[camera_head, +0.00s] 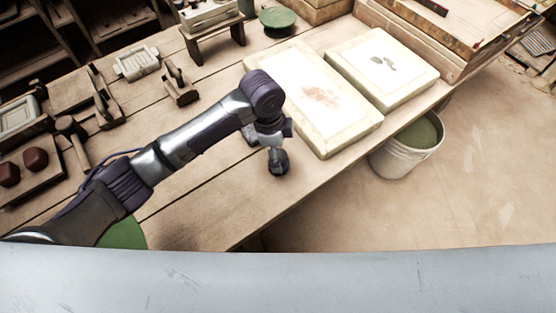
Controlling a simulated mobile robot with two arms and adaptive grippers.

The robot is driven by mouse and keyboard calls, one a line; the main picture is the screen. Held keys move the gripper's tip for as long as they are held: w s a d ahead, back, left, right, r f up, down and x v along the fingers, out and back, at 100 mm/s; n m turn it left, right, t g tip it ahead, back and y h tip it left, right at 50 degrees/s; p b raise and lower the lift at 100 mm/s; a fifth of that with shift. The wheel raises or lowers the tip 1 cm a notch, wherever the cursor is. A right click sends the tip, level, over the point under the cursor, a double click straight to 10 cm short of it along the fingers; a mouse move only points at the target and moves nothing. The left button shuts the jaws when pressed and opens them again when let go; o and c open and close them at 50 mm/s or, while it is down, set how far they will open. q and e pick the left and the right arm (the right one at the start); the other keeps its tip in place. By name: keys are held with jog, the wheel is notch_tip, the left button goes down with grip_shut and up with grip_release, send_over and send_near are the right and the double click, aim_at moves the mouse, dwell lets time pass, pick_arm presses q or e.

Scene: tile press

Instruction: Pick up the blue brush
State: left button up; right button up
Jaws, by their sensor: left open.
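I cannot make out a blue brush in the head view. My left gripper (278,166) hangs over the workbench (215,215), near its front edge and left of a pale framed tile slab (312,92). It is small and seen from above, with nothing visible held in it. Part of the bench behind the left arm is hidden. My right gripper is not in view.
A second pale slab (383,66) lies to the right of the first. A white bucket (400,160) stands on the floor beside the bench. Wooden tools and a mallet (72,135) lie at left.

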pick_arm(q)
jog(key=shift+f, duration=0.6)
notch_tip(320, 180, down, 4)
jog(key=shift+w+d+r, duration=0.1)
jog(key=shift+d+r, duration=0.05)
jog(key=shift+r, duration=0.05)
jog(key=shift+f, duration=0.3)
jog(key=shift+d, duration=0.1)
jog(key=c, duration=1.3)
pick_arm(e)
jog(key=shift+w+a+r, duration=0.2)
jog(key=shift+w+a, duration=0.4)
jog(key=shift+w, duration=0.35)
